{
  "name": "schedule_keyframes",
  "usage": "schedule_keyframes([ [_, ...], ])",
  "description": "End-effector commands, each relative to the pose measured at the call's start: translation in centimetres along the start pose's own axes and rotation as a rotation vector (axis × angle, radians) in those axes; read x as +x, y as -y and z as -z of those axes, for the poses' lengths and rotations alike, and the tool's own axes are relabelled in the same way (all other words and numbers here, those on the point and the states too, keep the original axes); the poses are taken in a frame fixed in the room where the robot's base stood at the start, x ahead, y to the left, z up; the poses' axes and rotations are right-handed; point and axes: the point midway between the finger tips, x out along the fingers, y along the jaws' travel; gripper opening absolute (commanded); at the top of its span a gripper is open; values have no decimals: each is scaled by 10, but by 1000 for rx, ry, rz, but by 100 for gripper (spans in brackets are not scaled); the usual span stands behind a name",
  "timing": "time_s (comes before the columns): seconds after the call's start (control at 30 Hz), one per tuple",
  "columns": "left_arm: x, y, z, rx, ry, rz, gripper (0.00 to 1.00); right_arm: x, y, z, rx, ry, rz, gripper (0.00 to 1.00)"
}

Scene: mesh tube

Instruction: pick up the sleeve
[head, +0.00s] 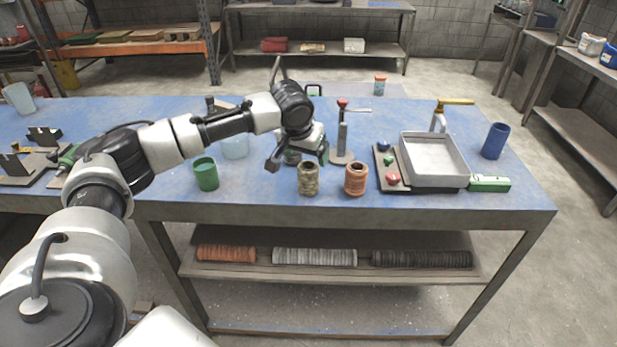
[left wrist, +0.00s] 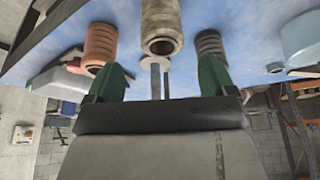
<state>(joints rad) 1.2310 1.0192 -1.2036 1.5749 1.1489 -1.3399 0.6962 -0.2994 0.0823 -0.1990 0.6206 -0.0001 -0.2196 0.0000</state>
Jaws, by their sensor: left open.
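A tan, mesh-textured sleeve (head: 308,179) stands upright near the front edge of the blue table. It also shows at the top middle of the left wrist view (left wrist: 161,28), with its open end visible. My left gripper (head: 298,160) is open and empty, just behind the sleeve in the head view. In the left wrist view its two green fingers (left wrist: 162,78) stand apart, with the sleeve beyond them and centred between them. An orange ribbed tube (head: 356,179) stands to the sleeve's right. A dark ribbed tube (left wrist: 211,46) shows on its other side. My right gripper is not in view.
A green cup (head: 206,174) stands left of the sleeve. A post with a red top (head: 342,135) stands behind. A grey tray (head: 434,158), a green box (head: 490,184) and a blue cup (head: 495,141) are to the right. Coiled tubes (head: 315,257) lie on the shelf below.

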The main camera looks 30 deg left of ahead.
Motion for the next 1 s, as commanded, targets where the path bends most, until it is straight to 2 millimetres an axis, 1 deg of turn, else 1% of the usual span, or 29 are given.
schedule_keyframes([
  [0.03, 5, 0, 0, 1, 1, 1, 85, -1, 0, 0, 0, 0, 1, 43],
  [0.23, 20, 1, -1, 2, 1, 3, 85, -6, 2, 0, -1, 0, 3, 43],
  [0.37, 40, 3, -1, 3, 1, 3, 85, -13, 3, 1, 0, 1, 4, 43],
  [0.4, 47, 3, -2, 3, 1, 2, 85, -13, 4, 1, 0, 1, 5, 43],
  [0.5, 58, 2, -2, 3, 0, 1, 85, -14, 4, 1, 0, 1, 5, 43],
  [0.6, 63, 3, -2, 3, -1, 1, 85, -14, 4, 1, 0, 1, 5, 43],
  [0.77, 64, 3, -2, 3, -1, 1, 85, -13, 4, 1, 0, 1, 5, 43],
  [0.8, 64, 3, -2, 3, -1, 1, 83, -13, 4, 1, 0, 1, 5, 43],
  [0.97, 63, 3, -2, 3, -1, 1, 59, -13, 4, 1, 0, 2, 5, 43],
  [1.0, 63, 3, -2, 3, -2, 1, 53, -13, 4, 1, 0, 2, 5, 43],
])
